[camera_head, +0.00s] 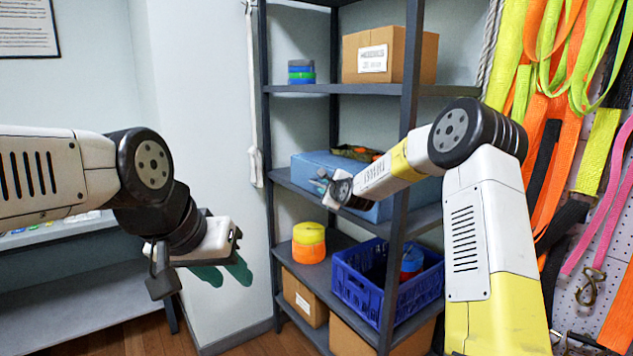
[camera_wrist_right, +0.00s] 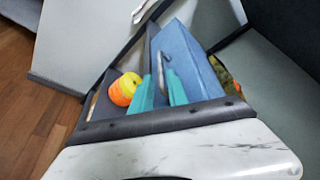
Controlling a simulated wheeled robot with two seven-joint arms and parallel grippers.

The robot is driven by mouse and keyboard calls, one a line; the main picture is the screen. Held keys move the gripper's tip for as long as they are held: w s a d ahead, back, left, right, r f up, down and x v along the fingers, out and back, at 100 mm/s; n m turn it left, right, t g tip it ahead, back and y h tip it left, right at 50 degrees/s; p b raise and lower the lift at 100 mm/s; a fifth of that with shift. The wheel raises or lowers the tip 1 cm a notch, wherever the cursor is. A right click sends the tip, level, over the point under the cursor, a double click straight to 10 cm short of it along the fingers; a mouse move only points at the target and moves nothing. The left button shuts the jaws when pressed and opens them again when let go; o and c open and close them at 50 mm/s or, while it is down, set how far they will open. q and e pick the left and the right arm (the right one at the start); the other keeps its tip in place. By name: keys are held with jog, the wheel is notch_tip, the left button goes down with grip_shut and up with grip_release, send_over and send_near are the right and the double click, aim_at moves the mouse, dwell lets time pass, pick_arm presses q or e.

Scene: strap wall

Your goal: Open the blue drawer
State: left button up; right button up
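The blue drawer (camera_head: 312,166) sits on the middle shelf of the rack, with some items showing at its top. My right forearm and gripper hide part of it. My right gripper (camera_head: 323,184) is at its front left. In the right wrist view the drawer (camera_wrist_right: 191,62) lies just beyond two teal fingers (camera_wrist_right: 160,92), which stand apart. A grey handle (camera_wrist_right: 161,65) on the drawer shows at and between the fingertips; I cannot tell if they touch it. My left gripper (camera_head: 224,273) hangs left of the rack, fingers apart and empty.
A blue crate (camera_head: 362,301) and an orange-yellow container (camera_head: 309,243) stand on the shelf below. A cardboard box (camera_head: 420,58) is above. A dark rack post (camera_head: 402,120) stands near my right forearm. Straps (camera_head: 540,110) hang at right.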

aim_at(320, 185)
jog(key=shift+w+a+f+m, duration=0.1)
jog(key=shift+w+f+m, duration=0.05)
jog(key=shift+w, duration=0.35)
jog(key=shift+w+a+f+m, duration=0.1)
jog(key=shift+w+m, duration=0.05)
jog(key=shift+w, duration=0.3)
jog(key=x, duration=0.6)
jog(key=shift+w+a, duration=0.15)
jog(key=shift+w, duration=0.2)
grip_shut()
jog(key=shift+f, duration=0.1)
